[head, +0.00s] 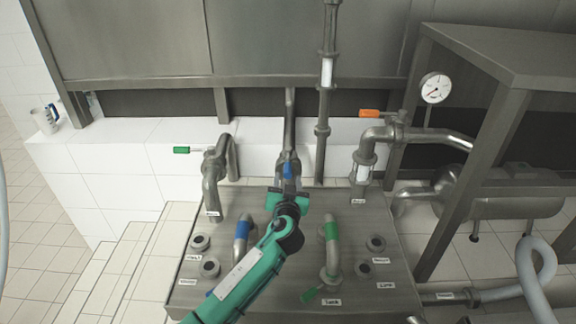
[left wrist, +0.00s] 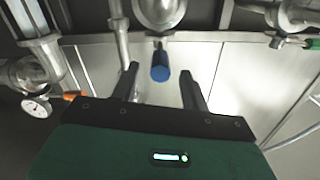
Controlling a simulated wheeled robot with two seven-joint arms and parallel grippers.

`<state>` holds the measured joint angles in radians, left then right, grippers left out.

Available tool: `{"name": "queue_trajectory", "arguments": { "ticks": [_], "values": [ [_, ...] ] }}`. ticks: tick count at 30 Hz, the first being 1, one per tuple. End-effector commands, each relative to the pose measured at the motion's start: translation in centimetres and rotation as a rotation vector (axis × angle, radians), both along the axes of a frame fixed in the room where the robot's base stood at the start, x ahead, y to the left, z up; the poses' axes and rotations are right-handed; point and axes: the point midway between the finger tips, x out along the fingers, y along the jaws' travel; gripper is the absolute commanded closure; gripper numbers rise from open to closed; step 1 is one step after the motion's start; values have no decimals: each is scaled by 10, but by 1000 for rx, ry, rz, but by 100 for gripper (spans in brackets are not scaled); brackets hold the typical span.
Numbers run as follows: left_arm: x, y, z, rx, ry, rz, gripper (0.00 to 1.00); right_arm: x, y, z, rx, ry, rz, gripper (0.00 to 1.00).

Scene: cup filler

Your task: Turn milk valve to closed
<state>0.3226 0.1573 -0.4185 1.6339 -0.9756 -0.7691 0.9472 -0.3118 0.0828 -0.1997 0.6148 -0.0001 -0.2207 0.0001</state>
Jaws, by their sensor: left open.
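A blue valve handle (head: 288,170) sits on the middle upright pipe, just ahead of my left gripper (head: 287,187). In the left wrist view the blue handle (left wrist: 160,66) points toward the camera and lies between the two dark fingers (left wrist: 159,76). The left gripper is open, with a visible gap on both sides of the handle. No label on this valve is readable, so I cannot confirm that it is the milk one. My right gripper is in neither view.
A green handle (head: 182,150) on the left pipe and an orange handle (head: 369,114) on the right pipe flank the middle pipe. A pressure gauge (head: 436,88) stands at the right. Blue-banded (head: 242,229) and green-banded (head: 332,231) bent pipes rise near my left arm. A mug (head: 45,119) is far left.

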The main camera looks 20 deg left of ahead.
Motion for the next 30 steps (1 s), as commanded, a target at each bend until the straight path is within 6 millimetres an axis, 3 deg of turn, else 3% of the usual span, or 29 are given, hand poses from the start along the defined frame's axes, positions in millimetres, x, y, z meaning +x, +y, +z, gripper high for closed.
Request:
{"name": "queue_trajectory", "arguments": {
  "ticks": [6, 12, 25, 30],
  "values": [
    [35, 10, 3, 1, 0, 1, 54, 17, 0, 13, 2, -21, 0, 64],
    [53, 15, 1, 0, 0, 1, 54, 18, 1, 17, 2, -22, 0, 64],
    [59, 17, 0, -1, 1, 0, 54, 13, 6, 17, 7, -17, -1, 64],
    [59, 17, 0, -1, 1, 0, 87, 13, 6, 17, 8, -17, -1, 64]
  ]
}}
